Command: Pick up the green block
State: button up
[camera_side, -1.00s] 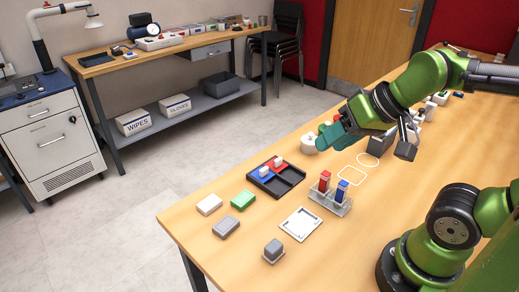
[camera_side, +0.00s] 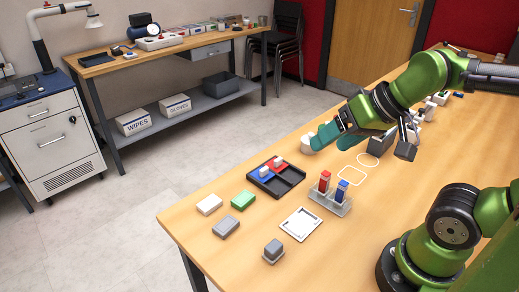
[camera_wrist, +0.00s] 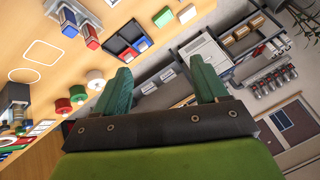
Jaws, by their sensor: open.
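The green block (camera_side: 243,200) lies flat on the wooden table, near its left edge, beside a white block (camera_side: 209,205). The green block also shows small at the top of the wrist view (camera_wrist: 163,17). My gripper (camera_side: 328,131) is well above the table, up and to the right of the green block and beyond the black tray. Its teal fingers are spread apart and empty in the wrist view (camera_wrist: 162,72). In the side view they partly hide a white roll (camera_side: 306,146).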

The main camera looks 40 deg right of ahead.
jog(key=m+g+h, duration=0.2)
jog(key=m+g, duration=0.5)
jog(key=m, duration=0.6)
send_over(243, 198)
notch_tip(243, 198, down, 8)
notch_tip(243, 198, down, 16)
jog(key=shift+f, duration=0.1)
jog(key=shift+c, duration=0.3)
